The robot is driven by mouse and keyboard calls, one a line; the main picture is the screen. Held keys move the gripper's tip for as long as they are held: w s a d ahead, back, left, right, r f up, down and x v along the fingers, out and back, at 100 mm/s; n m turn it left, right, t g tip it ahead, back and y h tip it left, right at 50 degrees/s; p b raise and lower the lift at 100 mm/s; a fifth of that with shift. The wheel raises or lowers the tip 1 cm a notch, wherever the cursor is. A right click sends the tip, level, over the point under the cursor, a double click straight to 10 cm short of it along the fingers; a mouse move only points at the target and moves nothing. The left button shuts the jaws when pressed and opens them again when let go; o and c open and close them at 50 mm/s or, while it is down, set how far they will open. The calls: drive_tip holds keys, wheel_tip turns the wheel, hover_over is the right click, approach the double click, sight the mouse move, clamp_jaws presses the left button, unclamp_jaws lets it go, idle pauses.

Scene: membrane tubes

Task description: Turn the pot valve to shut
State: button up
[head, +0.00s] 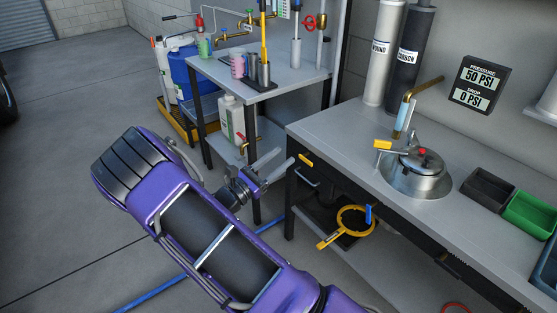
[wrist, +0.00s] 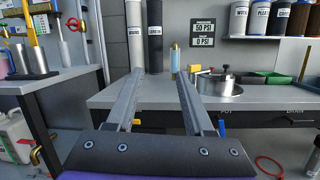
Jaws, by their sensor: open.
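A steel pot (head: 418,177) with a dark and red lid fitting is set in the bench top; it also shows in the wrist view (wrist: 217,85). A blue lever (head: 369,213) hangs below the bench front. In the wrist view a blue lever (wrist: 221,130) shows by a label reading POT, right of my right finger. A yellow lever (head: 306,159) shows at the bench's near left corner. My gripper (head: 287,157) is open and empty, left of the bench in the head view. Its two fingers (wrist: 160,73) point toward the bench, apart from the levers.
The bench (head: 340,128) has a brass spout, dark and green bins, and two upright cylinders behind it. A sign (head: 481,83) reads 50 PSI and 0 PSI. A second table (head: 290,77) with cups stands left. A yellow ring tool (head: 352,221) lies under the bench. Floor at left is clear.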

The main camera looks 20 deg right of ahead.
drive_tip(key=n+g+y+b, duration=0.2)
drive_tip(key=n, duration=0.1)
approach(368, 218)
drive_tip(key=b+x, duration=0.1)
drive_tip(key=x, duration=0.9)
drive_tip(key=shift+w+d, duration=0.15)
drive_tip(key=shift+c, duration=0.3)
clamp_jaws()
